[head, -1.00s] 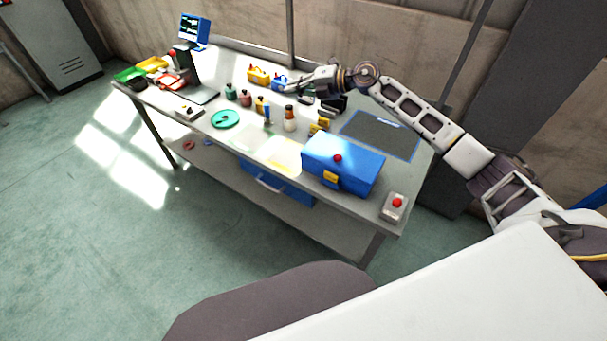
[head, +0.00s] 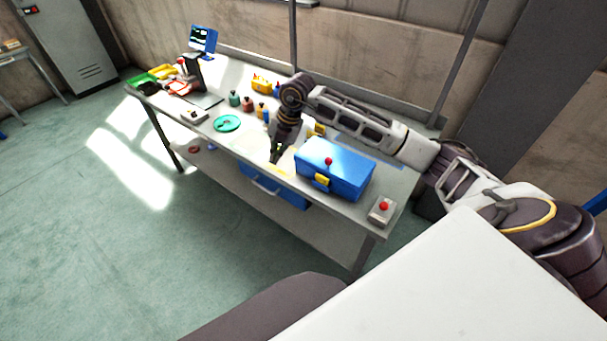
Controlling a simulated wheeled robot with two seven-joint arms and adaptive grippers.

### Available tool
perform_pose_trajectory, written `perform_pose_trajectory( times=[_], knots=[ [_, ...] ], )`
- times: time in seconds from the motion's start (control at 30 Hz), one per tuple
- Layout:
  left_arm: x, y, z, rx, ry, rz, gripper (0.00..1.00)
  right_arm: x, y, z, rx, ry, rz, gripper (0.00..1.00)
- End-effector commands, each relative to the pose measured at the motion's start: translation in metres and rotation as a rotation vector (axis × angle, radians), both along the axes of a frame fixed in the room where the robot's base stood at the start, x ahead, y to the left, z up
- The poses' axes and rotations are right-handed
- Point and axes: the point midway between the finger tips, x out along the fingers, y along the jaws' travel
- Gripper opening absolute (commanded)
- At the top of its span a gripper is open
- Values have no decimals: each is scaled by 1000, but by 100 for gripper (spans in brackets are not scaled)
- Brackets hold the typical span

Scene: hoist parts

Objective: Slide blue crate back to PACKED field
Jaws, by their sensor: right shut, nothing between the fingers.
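The blue crate (head: 350,172) stands on the right part of the workbench, with a yellow latch on its front and a red knob on top. My right gripper (head: 275,159) points down just left of the crate, over the bench near a pale yellow patch. It is shut and empty, apart from the crate. My left gripper is not in view.
A grey box with a red button (head: 381,210) stands at the bench's right front corner. A teal disc (head: 227,123), small bottles (head: 247,103) and a monitor (head: 203,38) stand to the left. A blue drawer (head: 275,188) hangs below the bench top.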

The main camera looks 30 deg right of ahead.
Motion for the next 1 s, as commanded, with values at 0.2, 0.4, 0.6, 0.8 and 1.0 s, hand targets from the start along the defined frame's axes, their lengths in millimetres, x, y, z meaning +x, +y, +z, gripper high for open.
perform_pose_trajectory(
  times=[0.2,0.4,0.6,0.8,1.0],
  knots=[
    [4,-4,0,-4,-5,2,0,-17,-32,-8,-117,113,-198,0],
    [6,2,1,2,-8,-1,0,-37,-51,-11,-186,220,-399,0],
    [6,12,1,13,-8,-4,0,-43,-55,-11,-191,258,-540,0],
    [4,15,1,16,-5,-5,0,-42,-55,-11,-185,262,-585,0],
    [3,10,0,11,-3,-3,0,-42,-54,-11,-183,262,-585,0]
  ],
)
